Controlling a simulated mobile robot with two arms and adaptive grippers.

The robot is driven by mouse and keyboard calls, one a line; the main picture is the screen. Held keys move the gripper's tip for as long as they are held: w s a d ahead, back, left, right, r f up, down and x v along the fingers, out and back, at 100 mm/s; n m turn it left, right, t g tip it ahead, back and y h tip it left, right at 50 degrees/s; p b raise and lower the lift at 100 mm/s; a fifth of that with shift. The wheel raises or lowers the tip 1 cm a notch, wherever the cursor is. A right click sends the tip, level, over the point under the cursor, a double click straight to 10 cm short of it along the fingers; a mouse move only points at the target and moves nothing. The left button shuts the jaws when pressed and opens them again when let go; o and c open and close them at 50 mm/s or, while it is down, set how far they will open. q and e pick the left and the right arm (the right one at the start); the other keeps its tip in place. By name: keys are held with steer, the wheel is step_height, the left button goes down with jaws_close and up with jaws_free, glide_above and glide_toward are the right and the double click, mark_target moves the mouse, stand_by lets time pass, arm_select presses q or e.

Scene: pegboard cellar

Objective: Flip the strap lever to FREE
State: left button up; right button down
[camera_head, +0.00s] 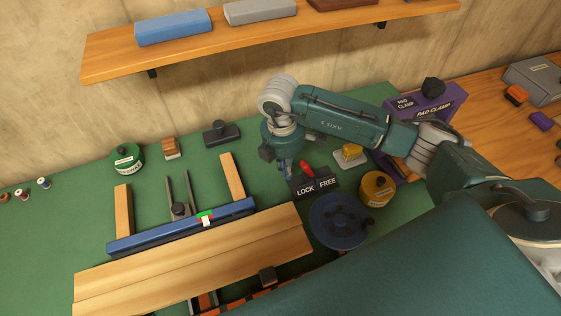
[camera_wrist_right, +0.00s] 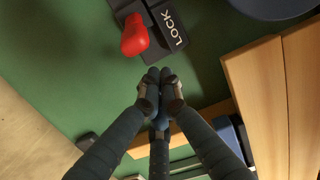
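The strap lever has a red knob (camera_head: 306,169) on a dark base (camera_head: 318,187) with a LOCK label at left and a FREE label at right. The knob sits behind the LOCK side. In the right wrist view the red knob (camera_wrist_right: 135,36) is beside the LOCK label (camera_wrist_right: 173,28); the FREE label is out of that view. My right gripper (camera_head: 287,174) points down just left of the lever, apart from the knob as far as I can tell. In the wrist view its fingertips (camera_wrist_right: 160,76) are together and hold nothing. My left gripper is not in view.
A blue round disc (camera_head: 338,222) and an orange-yellow canister (camera_head: 376,188) stand right of the lever's front. A yellow block (camera_head: 350,155) is behind it. Wooden boards (camera_head: 190,262) and a blue bar (camera_head: 180,228) lie at left front.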

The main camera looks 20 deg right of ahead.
steer(key=shift+s+d+r+p, duration=0.15)
steer(key=shift+d+r, duration=0.1)
steer(key=shift+d, duration=0.25)
steer(key=shift+s+d+r+p, duration=0.1)
steer(key=shift+d+r+p, duration=0.1)
steer(key=shift+d, duration=0.3)
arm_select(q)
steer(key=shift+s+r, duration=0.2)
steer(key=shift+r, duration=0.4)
arm_select(e)
steer(key=shift+w, duration=0.1)
